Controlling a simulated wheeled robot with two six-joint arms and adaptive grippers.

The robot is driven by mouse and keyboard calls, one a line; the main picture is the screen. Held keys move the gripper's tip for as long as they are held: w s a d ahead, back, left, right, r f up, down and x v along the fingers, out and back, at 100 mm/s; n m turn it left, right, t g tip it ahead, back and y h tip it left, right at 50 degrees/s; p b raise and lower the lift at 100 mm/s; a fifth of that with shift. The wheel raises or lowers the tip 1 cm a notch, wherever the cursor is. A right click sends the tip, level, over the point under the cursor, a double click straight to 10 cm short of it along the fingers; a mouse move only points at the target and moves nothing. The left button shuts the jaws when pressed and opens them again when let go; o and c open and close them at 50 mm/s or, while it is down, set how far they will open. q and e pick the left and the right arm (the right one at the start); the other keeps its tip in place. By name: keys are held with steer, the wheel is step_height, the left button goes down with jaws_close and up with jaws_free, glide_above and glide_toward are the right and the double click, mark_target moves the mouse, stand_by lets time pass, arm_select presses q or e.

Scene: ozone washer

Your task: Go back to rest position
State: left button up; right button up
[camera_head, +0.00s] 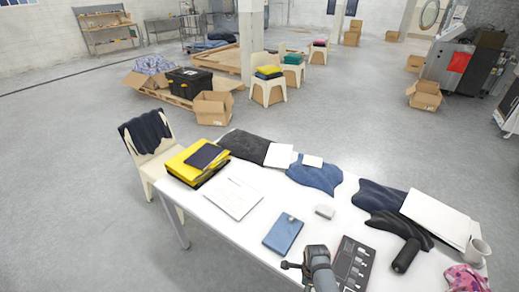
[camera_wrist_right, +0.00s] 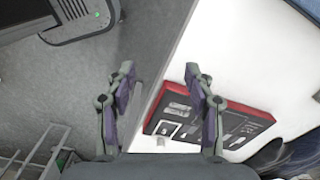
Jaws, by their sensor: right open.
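My right gripper (camera_wrist_right: 160,70) shows in the right wrist view. Its two fingers are spread apart with nothing between them. It is over the table's edge, with grey floor on the left and the white tabletop on the right. Part of one of my arms (camera_head: 318,268) rises at the bottom of the head view, in front of the table (camera_head: 225,222); its fingers cannot be made out there. My left gripper is not seen.
A dark panelled case (camera_head: 354,262) lies near the table's front edge; a red-edged case (camera_wrist_right: 235,122) lies beside the right finger. A blue book (camera_head: 283,234), dark cloths, white sheets and a mug (camera_head: 478,250) share the table. A chair (camera_head: 148,150) stands at its left.

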steer(key=s+d+f+n+b, duration=0.35)
steer(key=s+f+n, duration=0.25)
steer(key=s+f, duration=0.5)
steer(key=s+d+f+n+b, duration=0.2)
steer(key=s+f+n+b, duration=0.35)
steer(key=f, duration=0.85)
arm_select(q)
step_height(320, 180, down, 11)
steer(key=w+b, duration=0.1)
steer(key=w, duration=0.1)
arm_select(e)
steer(key=s+d+f+n, duration=0.2)
steer(key=s+f+n, duration=0.2)
steer(key=s, duration=0.4)
steer(key=s+d+f+n+t, duration=0.1)
steer(key=s+d+f+n, duration=0.2)
steer(key=s, duration=0.5)
steer(key=f+n, duration=0.1)
steer(key=n, duration=0.1)
steer(key=shift+s+d+f+n+h, duration=0.15)
steer(key=shift+s+d+n+h, duration=0.15)
steer(key=shift+s+d+n, duration=0.1)
